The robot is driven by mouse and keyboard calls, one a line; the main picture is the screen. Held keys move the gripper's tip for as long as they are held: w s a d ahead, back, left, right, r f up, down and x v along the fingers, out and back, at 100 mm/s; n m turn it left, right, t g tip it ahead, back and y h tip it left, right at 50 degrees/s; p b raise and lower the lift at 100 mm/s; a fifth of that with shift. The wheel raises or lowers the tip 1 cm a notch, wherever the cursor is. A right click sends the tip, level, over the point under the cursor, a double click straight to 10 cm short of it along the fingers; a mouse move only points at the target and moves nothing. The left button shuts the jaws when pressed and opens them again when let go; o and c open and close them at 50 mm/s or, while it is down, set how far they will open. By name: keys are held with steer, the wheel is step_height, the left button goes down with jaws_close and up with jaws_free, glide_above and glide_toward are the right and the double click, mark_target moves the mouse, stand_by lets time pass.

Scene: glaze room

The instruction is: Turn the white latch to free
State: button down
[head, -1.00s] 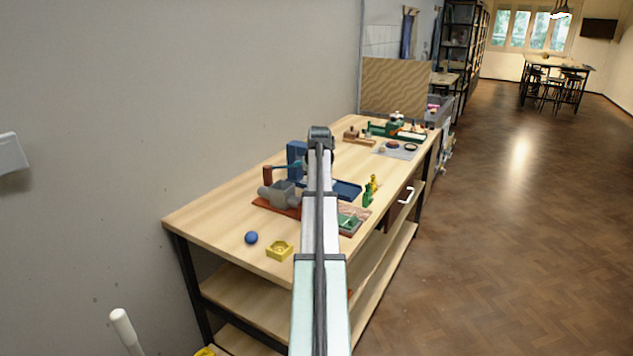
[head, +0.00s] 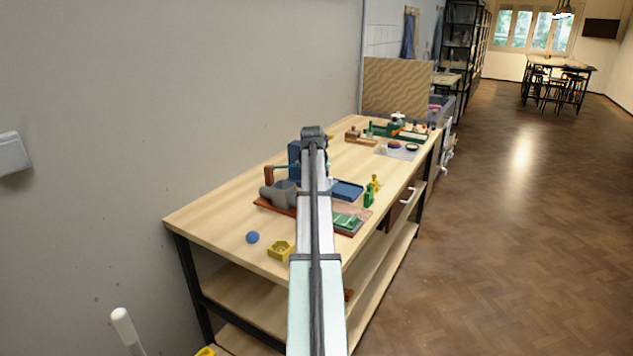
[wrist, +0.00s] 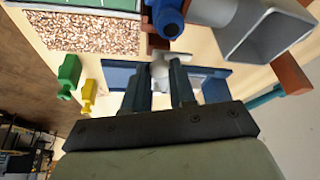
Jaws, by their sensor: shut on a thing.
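In the wrist view, the white latch (wrist: 160,75) is a small, pale, rounded piece between the two dark fingers of my gripper (wrist: 159,66). The gripper is shut on it. A round blue part (wrist: 168,18) and a grey open-ended box (wrist: 265,35) are just beyond the fingertips. In the head view my arm hides the latch and the fingers. The grey part (head: 284,190) there stands on a reddish-brown base, left of my arm. How far the latch is turned cannot be told.
A blue tray (head: 347,190) lies right of my arm, near small green (head: 369,198) and yellow (head: 375,183) figures. A speckled panel (wrist: 95,35) is close in the wrist view.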

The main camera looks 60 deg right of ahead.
steer(key=c, duration=0.9)
jaws_free()
steer(key=shift+c, duration=0.2)
steer(key=shift+r, duration=0.1)
steer(key=v, duration=1.3)
steer(key=shift+a+r, duration=0.25)
steer(key=shift+f, duration=0.1)
